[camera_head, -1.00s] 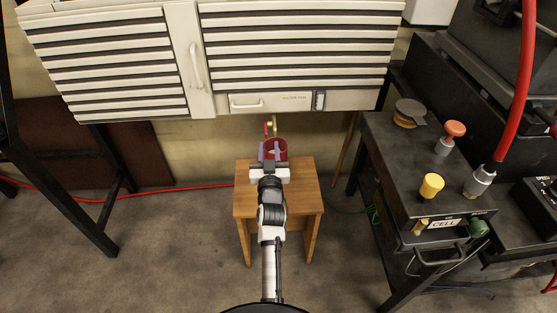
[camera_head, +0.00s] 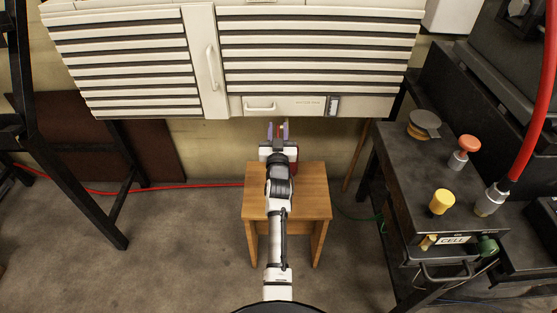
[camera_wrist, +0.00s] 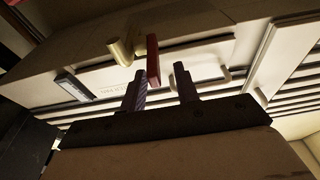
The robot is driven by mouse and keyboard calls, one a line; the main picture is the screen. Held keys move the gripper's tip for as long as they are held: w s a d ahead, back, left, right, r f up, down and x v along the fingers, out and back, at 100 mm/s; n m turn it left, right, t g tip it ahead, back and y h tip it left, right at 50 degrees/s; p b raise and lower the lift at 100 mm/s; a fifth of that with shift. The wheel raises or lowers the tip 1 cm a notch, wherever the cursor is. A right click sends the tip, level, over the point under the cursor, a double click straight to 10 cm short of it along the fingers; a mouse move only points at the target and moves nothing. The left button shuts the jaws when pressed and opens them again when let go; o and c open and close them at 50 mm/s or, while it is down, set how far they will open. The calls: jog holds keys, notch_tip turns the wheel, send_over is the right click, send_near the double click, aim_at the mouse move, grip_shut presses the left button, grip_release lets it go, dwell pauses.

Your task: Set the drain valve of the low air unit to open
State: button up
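The low air unit (camera_head: 320,48) is the large cream louvred cabinet at the top of the head view. In the wrist view its drain valve shows as a brass stub (camera_wrist: 120,51) with a red lever (camera_wrist: 153,60) under the cabinet's lower edge. In the head view only a small reddish bit of the valve shows between my fingers. My gripper (camera_head: 278,126) is open, its two fingers pointing at the valve. In the wrist view the gripper (camera_wrist: 159,70) has the lever beyond its fingertips, nearer the left finger. I cannot tell whether it touches the lever.
A wooden stool (camera_head: 315,190) stands below my arm. A red container (camera_head: 295,167) on it is mostly hidden by my gripper. A black bench (camera_head: 400,165) with coloured knobs stands at right, black metal legs (camera_head: 110,215) at left. A red hose (camera_head: 210,185) runs along the wall.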

jog(key=r+p, duration=0.1)
jog(key=p, duration=0.2)
jog(key=shift+w+r+g+p, duration=0.1)
jog(key=shift+g+p, duration=0.25)
jog(key=shift+g, duration=0.05)
jog(key=p, duration=0.3)
jog(key=g+p, duration=0.1)
jog(key=p, duration=0.3)
jog(key=shift+w+r+g, duration=0.15)
jog(key=shift+r+g, duration=0.1)
jog(key=shift+g, duration=0.05)
jog(key=s+f+t+b, duration=0.2)
jog(key=s+t+b, duration=0.3)
jog(key=s+b, duration=0.6)
jog(key=s, duration=0.3)
jog(key=shift+s+t+b, duration=0.3)
jog(key=shift+s, duration=0.1)
jog(key=shift+r, duration=0.1)
